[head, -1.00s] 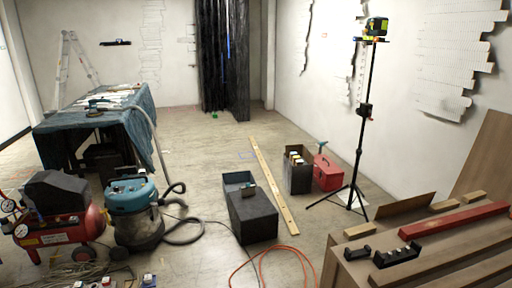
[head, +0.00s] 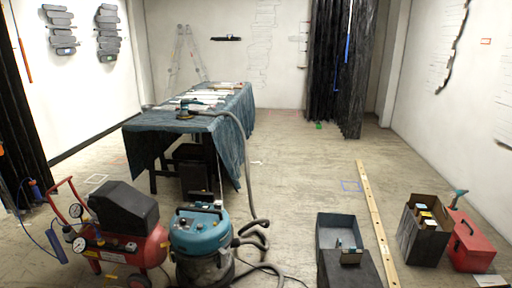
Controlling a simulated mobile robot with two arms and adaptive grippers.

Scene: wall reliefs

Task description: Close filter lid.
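Neither gripper is in view. No part is plainly marked as the filter lid. A grey box (head: 336,226) on the floor at the lower right stands open at the top, and its bluish inside shows. A dark flat panel (head: 347,270) adjoins its near side, cut off by the bottom edge; it may be a lid folded back, but I cannot tell. A small brownish piece (head: 350,255) sits where they meet. A shop vacuum (head: 200,232) with a teal top stands at the lower middle; its top looks seated on the drum.
A red compressor (head: 125,245) stands left of the vacuum, whose hose trails on the floor. A cloth-covered table (head: 235,120) is behind. A long wooden plank (head: 375,220), an open dark box (head: 422,240) and a red toolbox (head: 473,243) lie right.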

